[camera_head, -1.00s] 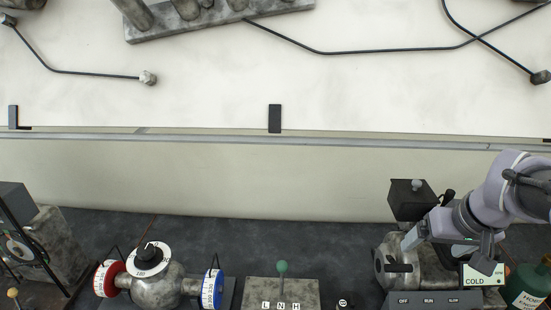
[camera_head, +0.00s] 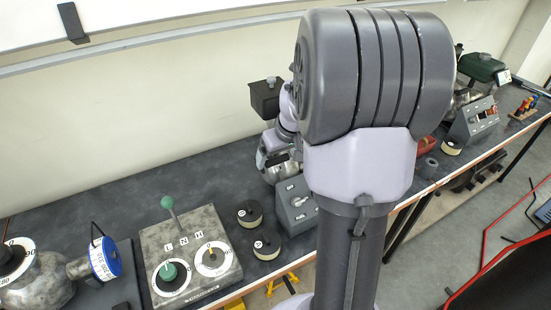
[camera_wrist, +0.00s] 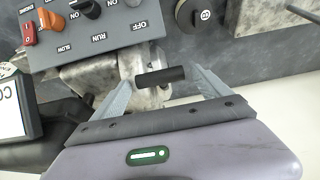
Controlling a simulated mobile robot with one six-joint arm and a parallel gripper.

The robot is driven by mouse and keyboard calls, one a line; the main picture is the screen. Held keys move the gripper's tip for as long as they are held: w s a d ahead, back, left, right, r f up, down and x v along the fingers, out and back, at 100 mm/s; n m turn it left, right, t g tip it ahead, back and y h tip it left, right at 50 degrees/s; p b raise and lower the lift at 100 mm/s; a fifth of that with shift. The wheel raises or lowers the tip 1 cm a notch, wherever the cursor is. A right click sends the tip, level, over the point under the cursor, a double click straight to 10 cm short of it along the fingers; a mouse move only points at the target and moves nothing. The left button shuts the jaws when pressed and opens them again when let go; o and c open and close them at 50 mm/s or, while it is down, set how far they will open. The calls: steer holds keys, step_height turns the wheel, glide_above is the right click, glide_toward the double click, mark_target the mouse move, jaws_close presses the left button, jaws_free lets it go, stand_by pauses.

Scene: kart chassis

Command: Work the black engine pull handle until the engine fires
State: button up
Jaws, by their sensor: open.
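The black engine pull handle (camera_wrist: 160,77) is a short dark bar at the centre of the wrist view, in front of the worn grey metal engine body (camera_wrist: 147,60). My gripper (camera_wrist: 164,78) is open, with one grey finger on each side of the handle. The handle lies between the fingers, with gaps at its ends; I cannot tell its exact depth relative to the fingertips. In the head view, my arm hides the handle and most of the engine. The engine's black box (camera_head: 265,96) shows left of the arm.
A grey switch panel (camera_wrist: 98,38) with OFF, RUN and SLOW labels sits close to the handle. A label display (camera_wrist: 12,108) is at the wrist view's left.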

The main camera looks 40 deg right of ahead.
jaws_close()
steer(key=shift+s+a+r, duration=0.1)
steer(key=shift+s+r, duration=0.1)
steer(key=shift+s, duration=0.15)
steer(key=s+a+r+p, duration=0.1)
steer(key=s+r, duration=0.2)
steer(key=s, duration=0.4)
steer(key=s+a+r+p, duration=0.1)
steer(key=s+a+r, duration=0.1)
steer(key=s+r, duration=0.2)
steer(key=s, duration=0.3)
steer(key=shift+a+r, duration=0.2)
steer(key=shift+r, duration=0.05)
jaws_free()
steer(key=shift+r, duration=0.1)
